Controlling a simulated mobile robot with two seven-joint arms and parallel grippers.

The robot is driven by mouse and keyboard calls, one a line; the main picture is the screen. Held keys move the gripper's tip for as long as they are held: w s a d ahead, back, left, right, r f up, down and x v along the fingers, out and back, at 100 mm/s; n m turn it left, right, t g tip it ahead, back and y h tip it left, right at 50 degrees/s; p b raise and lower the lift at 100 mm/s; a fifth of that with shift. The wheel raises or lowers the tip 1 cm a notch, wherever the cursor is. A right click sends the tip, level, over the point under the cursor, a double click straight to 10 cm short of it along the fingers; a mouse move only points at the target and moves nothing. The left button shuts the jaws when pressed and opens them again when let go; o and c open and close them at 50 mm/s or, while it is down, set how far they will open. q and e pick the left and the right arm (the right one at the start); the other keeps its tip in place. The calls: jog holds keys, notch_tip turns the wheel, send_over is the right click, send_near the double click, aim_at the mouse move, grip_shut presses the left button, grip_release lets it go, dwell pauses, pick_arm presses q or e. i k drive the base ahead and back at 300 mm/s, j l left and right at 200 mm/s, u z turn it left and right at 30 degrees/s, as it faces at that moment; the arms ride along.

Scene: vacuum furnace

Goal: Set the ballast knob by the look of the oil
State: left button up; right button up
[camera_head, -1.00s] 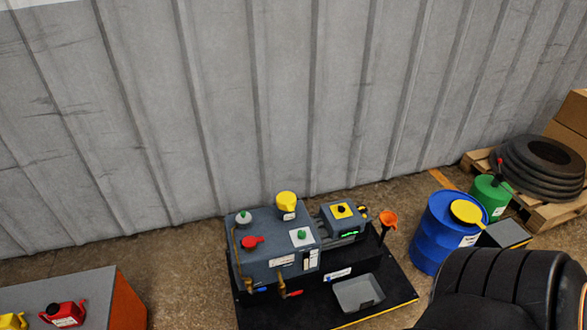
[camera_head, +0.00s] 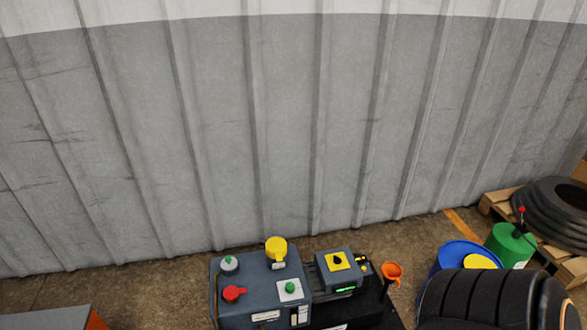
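The grey-blue pump unit (camera_head: 240,298) stands at the bottom of the view, its lower front cut off by the picture edge. On its top are a grey knob with a green centre (camera_head: 229,264), a red knob (camera_head: 234,293), a yellow cap (camera_head: 276,248) and a green knob on a white plate (camera_head: 290,287). A black knob on a yellow plate (camera_head: 338,261) sits on the smaller box at right. I cannot tell which is the ballast knob. A pale upright strip (camera_head: 299,316) on the front is too small to show any oil. Neither gripper is in view.
An orange funnel (camera_head: 392,271) stands right of the pump. Blue (camera_head: 452,257) and green (camera_head: 508,241) drums, then black tyres (camera_head: 565,215) on a pallet, are farther right. A dark ribbed shape covers the lower right. A grey bench (camera_head: 45,318) is at lower left; a corrugated wall (camera_head: 280,130) stands behind.

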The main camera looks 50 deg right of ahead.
aim_at(290, 287)
jog(key=l, duration=1.45)
jog(key=u, duration=0.05)
